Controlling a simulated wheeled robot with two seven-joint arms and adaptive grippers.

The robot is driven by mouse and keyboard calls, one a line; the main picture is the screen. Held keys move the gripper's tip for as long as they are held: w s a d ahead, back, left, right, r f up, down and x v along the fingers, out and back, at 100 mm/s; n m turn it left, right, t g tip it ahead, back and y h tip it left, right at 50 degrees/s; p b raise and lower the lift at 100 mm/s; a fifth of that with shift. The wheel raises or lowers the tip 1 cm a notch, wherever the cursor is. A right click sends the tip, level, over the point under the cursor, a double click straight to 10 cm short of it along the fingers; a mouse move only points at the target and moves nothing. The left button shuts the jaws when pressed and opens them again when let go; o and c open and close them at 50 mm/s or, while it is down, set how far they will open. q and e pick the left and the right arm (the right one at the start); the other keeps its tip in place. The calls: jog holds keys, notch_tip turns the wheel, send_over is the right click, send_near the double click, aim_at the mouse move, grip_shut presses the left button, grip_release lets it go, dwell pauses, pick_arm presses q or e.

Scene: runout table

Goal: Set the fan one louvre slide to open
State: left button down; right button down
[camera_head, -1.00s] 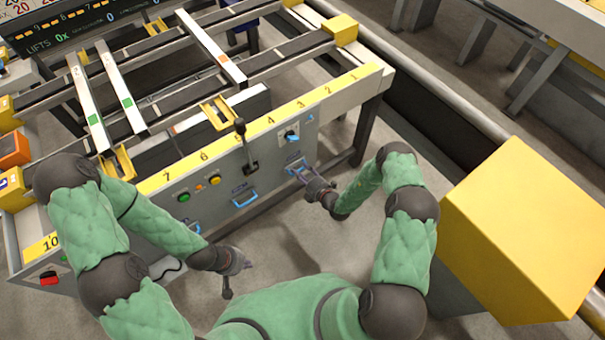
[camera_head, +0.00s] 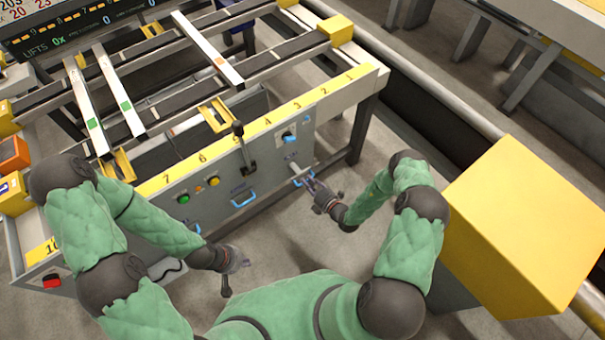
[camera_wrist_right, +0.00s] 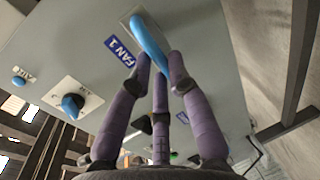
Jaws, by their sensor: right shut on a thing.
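The fan one louvre slide has a blue handle (camera_head: 303,180) low on the right part of the grey panel. A pale slide bar shows between the panel and the handle. In the right wrist view the blue handle (camera_wrist_right: 150,40) lies beside the blue FAN 1 label (camera_wrist_right: 120,50). My right gripper (camera_head: 313,187) is at the handle, and its purple fingers (camera_wrist_right: 160,64) are shut around it. My left gripper (camera_head: 246,263) hangs in front of the panel, away from it.
Another blue handle (camera_head: 243,198) sits left on the panel, with a black lever (camera_head: 240,140), a blue knob (camera_head: 289,137) and green and yellow buttons nearby. A large yellow box (camera_head: 525,225) stands right of my right arm. Floor in front of the panel is clear.

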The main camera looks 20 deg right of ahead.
jog(key=shift+v, duration=0.8)
jog(key=shift+f, duration=0.2)
jog(key=c, duration=1.1)
grip_release()
jog(key=shift+c, duration=0.2)
jog(key=shift+d, duration=0.1)
jog(key=v, duration=1.2)
jog(key=shift+a, duration=0.2)
